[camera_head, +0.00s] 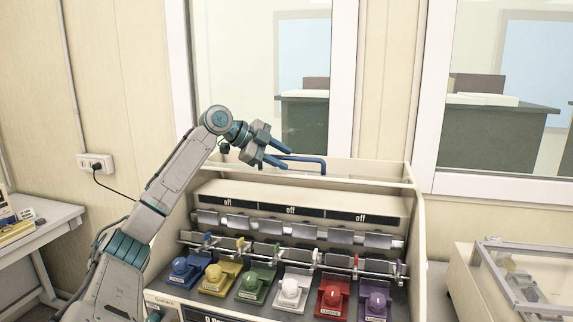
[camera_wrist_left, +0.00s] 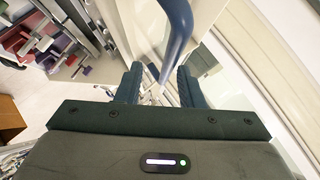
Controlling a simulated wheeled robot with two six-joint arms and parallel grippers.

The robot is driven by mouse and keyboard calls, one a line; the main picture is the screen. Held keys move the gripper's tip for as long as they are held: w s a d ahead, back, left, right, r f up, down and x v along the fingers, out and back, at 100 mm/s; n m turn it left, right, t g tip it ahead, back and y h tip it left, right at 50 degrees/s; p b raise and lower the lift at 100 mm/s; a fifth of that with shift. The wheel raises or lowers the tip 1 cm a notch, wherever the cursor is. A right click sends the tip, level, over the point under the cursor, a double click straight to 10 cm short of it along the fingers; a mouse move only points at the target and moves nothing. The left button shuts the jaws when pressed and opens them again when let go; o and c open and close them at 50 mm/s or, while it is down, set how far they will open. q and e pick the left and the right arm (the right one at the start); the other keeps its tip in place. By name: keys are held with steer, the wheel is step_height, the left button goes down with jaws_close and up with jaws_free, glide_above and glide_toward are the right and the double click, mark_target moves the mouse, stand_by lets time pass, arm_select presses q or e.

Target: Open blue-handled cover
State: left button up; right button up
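A blue bar handle (camera_head: 306,159) rises at the top back edge of the cream test machine (camera_head: 415,225). My left gripper (camera_head: 289,152) is at the handle's left end, with its two blue-green fingers open and apart. In the left wrist view the blue handle (camera_wrist_left: 178,35) runs down toward the gap between the open fingers (camera_wrist_left: 160,88). I cannot tell whether it touches a finger. The cover's panel is hard to make out, and I cannot tell how far it is open. My right gripper is not in view.
A second machine with a clear framed lid (camera_head: 530,270) stands at right. A window wall is behind; a side table (camera_head: 40,228) is at left.

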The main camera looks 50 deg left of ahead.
arm_select(q)
steer(key=b+v, duration=0.2)
steer(key=v, duration=0.6)
steer(key=shift+s+r+b, duration=0.15)
steer(key=shift+s+b, duration=0.05)
steer(key=shift+b, duration=0.2)
